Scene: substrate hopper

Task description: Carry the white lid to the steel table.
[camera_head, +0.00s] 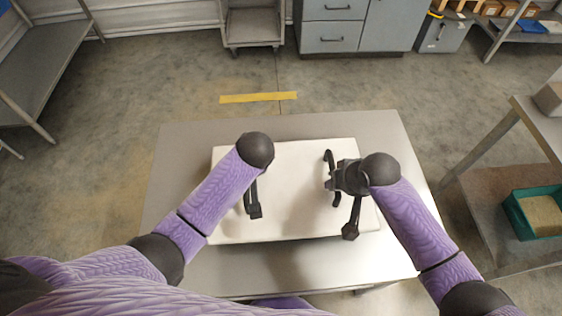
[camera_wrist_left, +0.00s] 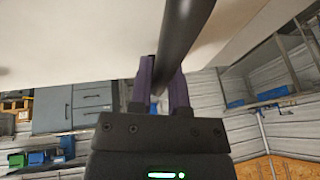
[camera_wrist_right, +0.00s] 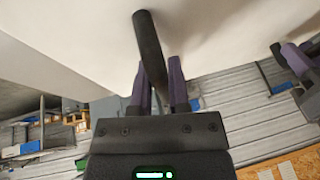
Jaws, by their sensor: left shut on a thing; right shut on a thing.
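The white lid (camera_head: 295,195) is a flat pale slab with black handles, seen over the steel table (camera_head: 180,170) in the head view. I cannot tell for sure whether it rests on the top or hangs just above it. My left gripper (camera_head: 253,198) is at the left handle, mostly hidden under my wrist. In the left wrist view its fingers (camera_wrist_left: 160,85) are shut on a dark handle bar (camera_wrist_left: 182,40). My right gripper (camera_head: 338,180) is at the right handle (camera_head: 330,160). In the right wrist view its fingers (camera_wrist_right: 158,90) close on that bar.
Bare tabletop shows around the lid. A yellow floor strip (camera_head: 258,97) lies beyond the table. A cart (camera_head: 252,28) and grey cabinets (camera_head: 350,35) stand at the back. A shelf with a green bin (camera_head: 515,215) is at the right, another shelf (camera_head: 40,60) at the left.

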